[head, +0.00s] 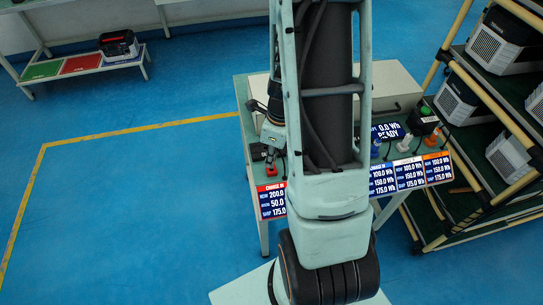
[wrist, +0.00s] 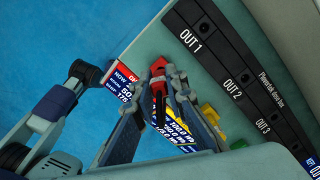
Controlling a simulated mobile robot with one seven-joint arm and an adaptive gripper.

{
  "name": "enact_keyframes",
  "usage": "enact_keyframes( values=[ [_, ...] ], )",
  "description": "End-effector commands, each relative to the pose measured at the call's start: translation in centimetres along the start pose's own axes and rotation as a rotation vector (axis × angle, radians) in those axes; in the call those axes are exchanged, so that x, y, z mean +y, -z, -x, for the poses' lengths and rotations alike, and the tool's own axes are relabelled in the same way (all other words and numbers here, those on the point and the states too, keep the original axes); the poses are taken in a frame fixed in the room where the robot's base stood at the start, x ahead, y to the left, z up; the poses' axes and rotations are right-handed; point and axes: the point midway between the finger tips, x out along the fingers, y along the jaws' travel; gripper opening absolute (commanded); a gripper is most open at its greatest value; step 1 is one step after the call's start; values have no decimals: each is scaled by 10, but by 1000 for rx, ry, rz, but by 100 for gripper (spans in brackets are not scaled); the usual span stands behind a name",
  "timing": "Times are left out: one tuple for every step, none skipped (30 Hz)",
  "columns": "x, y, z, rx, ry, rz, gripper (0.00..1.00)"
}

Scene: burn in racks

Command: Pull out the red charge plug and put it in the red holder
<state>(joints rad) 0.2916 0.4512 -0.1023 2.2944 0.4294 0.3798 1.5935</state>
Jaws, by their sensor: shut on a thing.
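My gripper (head: 271,150) is over the left end of the bench, just behind the display with the red header. A small red piece (head: 271,171) shows right below it. In the wrist view, the two blue-grey fingers of my gripper (wrist: 155,95) close around the red plug (wrist: 158,86), which has a dark end. Whether the plug still sits in a socket is hidden by the fingers. I cannot tell the red holder apart from the plug in either view.
Blue (head: 376,148), white (head: 403,142) and orange (head: 431,138) plugs stand along the bench's right part, near a black pack with a green top (head: 423,118). A rack (head: 465,120) stands at right. A black strip marked OUT (wrist: 225,80) runs beside my gripper.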

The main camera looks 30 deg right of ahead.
Motion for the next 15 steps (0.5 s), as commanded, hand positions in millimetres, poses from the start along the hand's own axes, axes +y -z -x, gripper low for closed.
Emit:
enact_keyframes(
  values=[
    [0, 0, -2, 0, 0, 0, 0],
    [0, 0, -3, 0, 0, 0, 0],
    [0, 0, -4, 0, 0, 0, 0],
    [0, 1, -4, 0, 0, 0, 0],
    [0, 1, -5, 0, 0, 0, 0],
    [0, 1, -6, 0, 0, 0, 0],
    [0, 1, -6, 0, 0, 0, 0],
    [0, 1, -7, 0, 0, 0, 0],
    [0, 1, -8, 0, 0, 0, 0],
    [0, 1, -8, 0, 0, 0, 0],
    [0, 1, -9, 0, 0, 0, 0],
    [0, 1, -10, 0, 0, 0, 0],
    [0, 1, -10, 0, 0, 0, 0],
    [0, 1, -11, 0, 0, 0, 0],
    [0, 2, -12, 0, 0, -1, 0]
  ],
)
